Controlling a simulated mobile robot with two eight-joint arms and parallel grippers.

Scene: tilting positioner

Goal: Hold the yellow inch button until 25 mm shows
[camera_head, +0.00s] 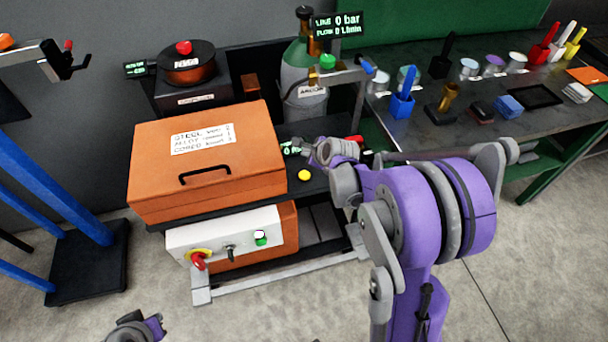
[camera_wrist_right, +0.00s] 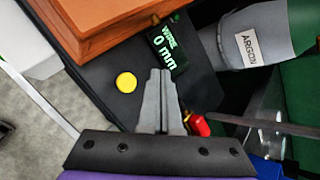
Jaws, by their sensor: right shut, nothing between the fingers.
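The yellow inch button (camera_head: 304,175) is a small round button on the dark shelf beside the orange box. In the right wrist view the yellow button (camera_wrist_right: 126,82) lies left of my right gripper's fingertips, apart from them in the picture. My right gripper (camera_wrist_right: 160,75) is shut and empty over the dark surface. In the head view my right wrist hides much of that area. The wire display (camera_wrist_right: 168,50) reads "WIRE 0 mm" in green, just beyond the fingertips. Only a small grey and purple piece of my left arm shows at the bottom left; its fingers are not seen.
The orange box (camera_head: 245,152) with a handle stands left of the button. The argon cylinder (camera_head: 303,85) stands behind. A red part (camera_wrist_right: 199,125) lies close right of the fingers. A white control panel (camera_head: 220,240) with a red switch is below the box.

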